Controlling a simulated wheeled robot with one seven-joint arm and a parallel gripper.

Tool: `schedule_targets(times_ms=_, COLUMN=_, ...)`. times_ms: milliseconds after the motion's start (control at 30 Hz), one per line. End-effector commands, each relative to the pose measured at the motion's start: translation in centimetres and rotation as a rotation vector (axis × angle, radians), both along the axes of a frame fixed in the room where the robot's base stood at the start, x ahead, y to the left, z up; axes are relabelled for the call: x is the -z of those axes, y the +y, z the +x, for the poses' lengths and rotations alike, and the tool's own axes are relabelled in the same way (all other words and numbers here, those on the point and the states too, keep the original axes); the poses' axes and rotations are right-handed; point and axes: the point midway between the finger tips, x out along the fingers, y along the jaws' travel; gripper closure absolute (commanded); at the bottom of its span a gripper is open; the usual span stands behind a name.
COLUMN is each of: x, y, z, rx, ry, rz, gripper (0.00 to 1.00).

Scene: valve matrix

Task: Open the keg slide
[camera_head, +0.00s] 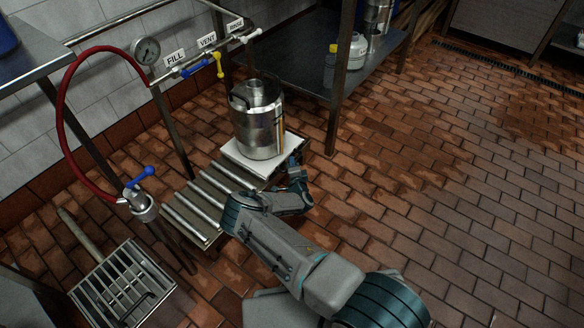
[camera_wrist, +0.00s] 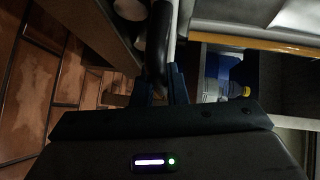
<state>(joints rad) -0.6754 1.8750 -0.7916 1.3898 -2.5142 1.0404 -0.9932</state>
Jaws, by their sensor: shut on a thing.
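A steel keg (camera_head: 258,125) stands upright on a white plate (camera_head: 236,158) at the far end of a roller track (camera_head: 205,200), which I take to be the keg slide. My gripper (camera_head: 293,168) is low at the right side of the plate, and my arm hides part of the slide there. In the wrist view my gripper (camera_wrist: 160,88) is shut on a dark rounded bar, the handle (camera_wrist: 160,40), which runs up between the two fingers. How the handle joins the slide is not clear.
A table leg (camera_head: 341,80) stands close beyond my gripper, under a dark steel table (camera_head: 370,62). Labelled valves (camera_head: 205,60) are on the wall pipe behind the keg. A red hose (camera_head: 62,120) and floor grate (camera_head: 122,288) are left. The tiled floor at right is clear.

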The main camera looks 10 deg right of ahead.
Motion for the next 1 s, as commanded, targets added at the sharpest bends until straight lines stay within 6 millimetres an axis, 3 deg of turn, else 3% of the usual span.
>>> schedule_targets(times_ms=433, x=0.0, y=-0.3, z=0.3, rx=-0.003, ry=-0.001, rz=0.001, gripper=1.00)
schedule_targets(times_ms=467, x=0.0, y=-0.3, z=0.3, rx=-0.003, ry=-0.001, rz=0.001, gripper=0.85)
schedule_targets(times_ms=533, x=0.0, y=-0.3, z=0.3, rx=-0.002, ry=-0.001, rz=0.001, gripper=0.66)
schedule_targets(times_ms=833, x=0.0, y=-0.4, z=0.2, rx=0.000, ry=0.000, rz=0.001, gripper=0.66)
schedule_targets(times_ms=1000, x=-0.5, y=-0.4, z=-1.5, rx=0.000, ry=0.002, rz=0.000, gripper=0.66)
